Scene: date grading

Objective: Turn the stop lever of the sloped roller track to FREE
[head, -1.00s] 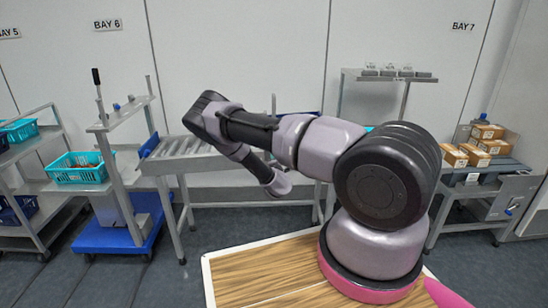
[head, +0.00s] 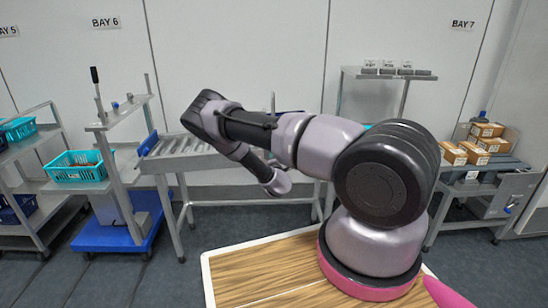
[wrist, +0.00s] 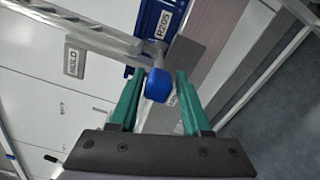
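The stop lever's blue knob (wrist: 157,85) is between the green fingers of my gripper (wrist: 156,76) in the wrist view, with a gap on each side. My gripper is open. The lever's grey arm runs up from the knob and is partly hidden. A HOLD label (wrist: 73,62) lies left of the knob. Another label (wrist: 172,99) beside the knob is mostly covered and unreadable. In the head view the sloped roller track (head: 190,146) stands left of and behind my arm. My gripper and the lever cannot be made out there.
A blue R205 plate (wrist: 160,27) is on the track, near the knob. A metal rail (wrist: 95,37) crosses the upper left of the wrist view. A blue-based cart (head: 115,236) and teal crates (head: 77,166) stand left. Boxes (head: 480,147) sit on a stand at right.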

